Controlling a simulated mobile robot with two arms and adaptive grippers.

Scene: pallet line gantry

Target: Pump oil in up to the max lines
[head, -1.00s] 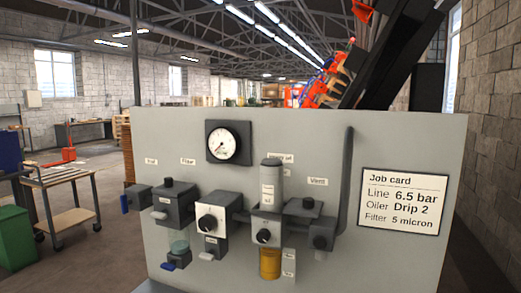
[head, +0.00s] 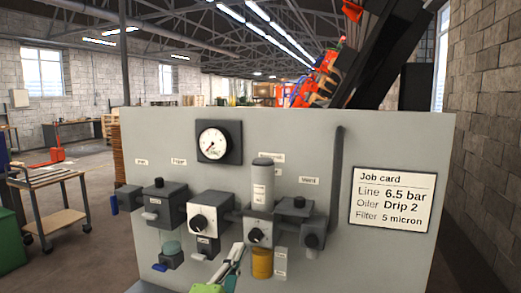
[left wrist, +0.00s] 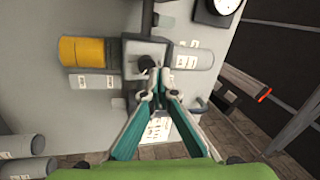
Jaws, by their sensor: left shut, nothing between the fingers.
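The oiler block (head: 258,231) with its black knob (head: 256,235) is fixed to the grey panel. An amber oil bowl (head: 262,263) hangs below it, and a pale cylinder (head: 262,182) stands above. In the left wrist view the bowl (left wrist: 82,50) lies left of the block (left wrist: 131,57), with small white labels (left wrist: 90,84) beside it. The lettering on those labels is too small to read. My left gripper (head: 237,250) is shut and empty, just in front of the panel and left of the bowl in the head view. Its fingertips (left wrist: 154,93) point at the panel near the knob.
The panel (head: 400,260) also carries a gauge (head: 213,142), a filter block (head: 165,204) with a greenish bowl, a regulator (head: 208,213), a vent block (head: 298,215) and a job card (head: 393,200) reading "Oiler Drip 2". A cart (head: 55,200) stands in the left background.

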